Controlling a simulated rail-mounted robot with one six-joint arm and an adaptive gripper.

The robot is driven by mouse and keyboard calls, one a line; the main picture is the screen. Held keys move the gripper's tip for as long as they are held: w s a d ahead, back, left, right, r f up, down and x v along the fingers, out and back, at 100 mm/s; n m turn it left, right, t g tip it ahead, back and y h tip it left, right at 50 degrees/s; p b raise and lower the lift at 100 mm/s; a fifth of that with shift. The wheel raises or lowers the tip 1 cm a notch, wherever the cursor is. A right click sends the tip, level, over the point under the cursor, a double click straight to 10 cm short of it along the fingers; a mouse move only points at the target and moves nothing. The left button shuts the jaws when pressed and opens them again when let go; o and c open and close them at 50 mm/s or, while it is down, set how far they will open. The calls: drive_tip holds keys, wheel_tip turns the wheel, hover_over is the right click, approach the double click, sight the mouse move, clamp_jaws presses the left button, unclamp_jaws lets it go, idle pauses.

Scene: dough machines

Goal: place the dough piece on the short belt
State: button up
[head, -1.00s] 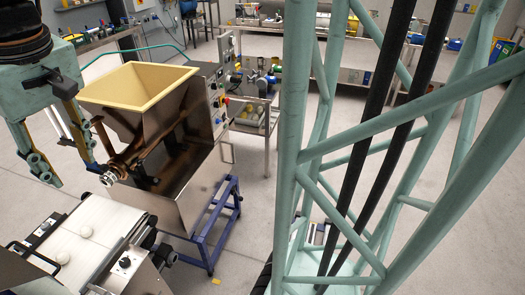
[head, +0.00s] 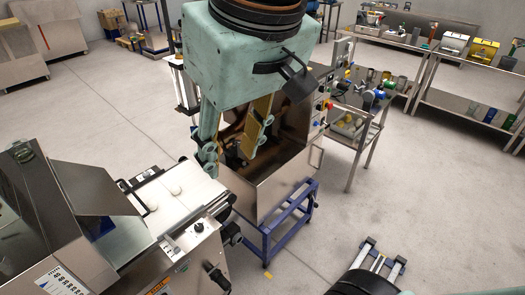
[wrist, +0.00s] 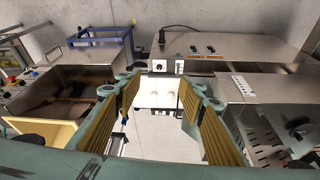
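The short white belt (head: 193,203) lies on the steel machine at the lower left in the head view. A small round pale dough piece (head: 176,190) rests on it. In the wrist view the white belt (wrist: 160,101) shows between the fingers, with two small pale lumps on it, a left one (wrist: 154,87) and a right one (wrist: 169,87). My gripper (head: 226,162) is open and points downward, above and in front of the hopper machine in the head view. Its fingers also stand wide apart in the wrist view (wrist: 155,85), with nothing seen between their pads.
The steel hopper machine (head: 285,178) stands on a blue frame (head: 287,222), right beside the belt machine (head: 185,255). A steel cart (head: 362,133) stands behind it. Benches (head: 470,82) line the back right. Open floor (head: 420,190) lies to the right.

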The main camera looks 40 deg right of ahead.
drive_tip(key=s, duration=0.3)
drive_tip(key=s+f, duration=0.1)
drive_tip(key=s, duration=0.1)
drive_tip(key=shift+s, duration=0.35)
drive_tip(key=shift+s, duration=0.15)
drive_tip(key=shift+f, duration=0.15)
wheel_tip(320, 180, down, 20)
drive_tip(key=b, duration=2)
drive_tip(key=shift+a+r, duration=0.1)
drive_tip(key=shift+r, duration=0.15)
